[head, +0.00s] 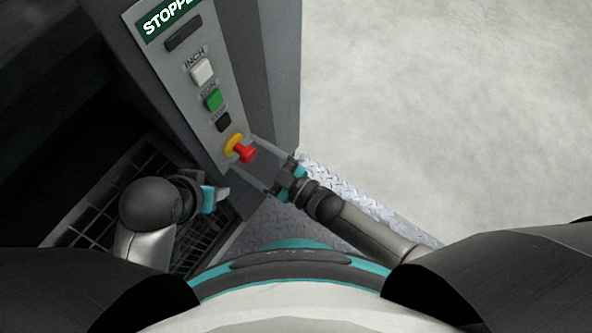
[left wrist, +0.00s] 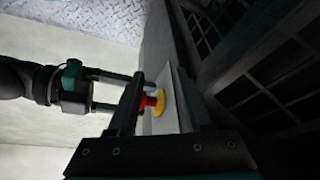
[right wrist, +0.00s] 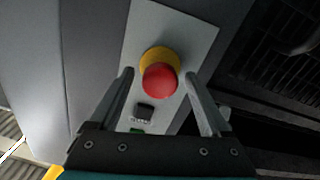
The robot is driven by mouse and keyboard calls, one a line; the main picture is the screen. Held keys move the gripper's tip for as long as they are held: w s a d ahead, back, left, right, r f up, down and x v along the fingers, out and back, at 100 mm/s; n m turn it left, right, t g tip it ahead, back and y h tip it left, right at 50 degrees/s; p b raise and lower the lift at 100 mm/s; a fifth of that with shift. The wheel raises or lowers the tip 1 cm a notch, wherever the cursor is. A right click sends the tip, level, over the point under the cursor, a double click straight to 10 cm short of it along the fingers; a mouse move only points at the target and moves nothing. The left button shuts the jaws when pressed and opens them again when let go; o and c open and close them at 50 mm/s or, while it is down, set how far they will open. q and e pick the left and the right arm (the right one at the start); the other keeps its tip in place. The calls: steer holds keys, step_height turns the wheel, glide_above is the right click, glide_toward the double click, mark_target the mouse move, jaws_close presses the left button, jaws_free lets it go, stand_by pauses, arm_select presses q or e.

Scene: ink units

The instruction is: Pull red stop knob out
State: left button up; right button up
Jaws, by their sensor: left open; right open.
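The red stop knob (head: 246,154) stands out from a yellow collar (head: 234,143) at the low end of the grey control panel. My right gripper (head: 258,163) is open, with its fingers reaching toward the panel on either side of the knob. In the right wrist view the red knob (right wrist: 160,81) sits between the two spread fingertips, with a gap to each. My left gripper (head: 222,194) is open and empty, below and to the left of the knob. The left wrist view shows the knob (left wrist: 150,101) side-on, partly behind a left finger, with the right gripper (left wrist: 138,93) around it.
Above the knob on the panel are a black button (head: 222,121), a green button (head: 213,99), a white button (head: 202,71) and a green "STOPPE…" sign (head: 168,14). A dark grille (head: 100,215) lies left, a tread-plate step (head: 345,190) below right. Pale floor is clear at right.

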arm_select(q)
step_height(320, 180, down, 8)
steer(key=s+g+p, duration=0.1)
steer(key=p, duration=0.2)
steer(key=shift+r, duration=0.25)
arm_select(e)
steer(key=v, duration=1.5)
arm_select(q)
steer(key=shift+s, duration=0.15)
